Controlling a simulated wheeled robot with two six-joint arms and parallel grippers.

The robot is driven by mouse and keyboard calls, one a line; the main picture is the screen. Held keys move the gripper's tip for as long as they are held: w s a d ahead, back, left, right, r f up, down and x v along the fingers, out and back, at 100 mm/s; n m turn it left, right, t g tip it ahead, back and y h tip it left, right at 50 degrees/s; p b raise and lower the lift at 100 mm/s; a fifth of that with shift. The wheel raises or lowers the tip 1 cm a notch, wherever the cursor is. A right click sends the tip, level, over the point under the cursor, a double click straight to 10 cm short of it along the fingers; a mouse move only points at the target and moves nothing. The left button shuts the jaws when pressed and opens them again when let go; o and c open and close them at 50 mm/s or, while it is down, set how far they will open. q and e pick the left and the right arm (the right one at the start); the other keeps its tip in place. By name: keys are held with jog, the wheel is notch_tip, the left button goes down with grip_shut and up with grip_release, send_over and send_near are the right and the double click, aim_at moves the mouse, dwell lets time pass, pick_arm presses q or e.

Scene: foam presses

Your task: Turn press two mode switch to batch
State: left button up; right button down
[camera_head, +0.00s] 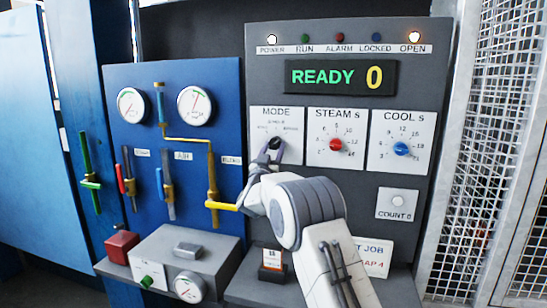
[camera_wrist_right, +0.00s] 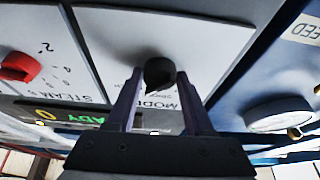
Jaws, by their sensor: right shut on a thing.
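The mode switch plate (camera_head: 262,124) is a white panel marked MODE on the grey control panel, left of the steam dial. In the wrist view the mode switch (camera_wrist_right: 158,76) is a dark knob on that plate, between my fingertips. My right gripper (camera_head: 272,149) reaches up to the lower part of the plate and is shut on the knob. My left gripper is not in view.
The steam dial (camera_head: 336,145) with a red knob and the cool dial (camera_head: 401,149) with a blue knob sit to the right. The display (camera_head: 340,77) reads READY 0. The POWER and OPEN lamps look lit. A blue panel (camera_head: 228,100) with gauges and yellow pipes stands left.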

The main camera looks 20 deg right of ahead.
jog(key=shift+a+m, duration=0.1)
jog(key=shift+m, duration=0.2)
jog(key=shift+c, duration=1.4)
grip_release()
jog(key=b+v, duration=0.4)
jog(key=v, duration=0.6)
jog(key=shift+b, duration=0.35)
jog(key=shift+s+a+f, duration=0.1)
jog(key=shift+s+a, duration=0.05)
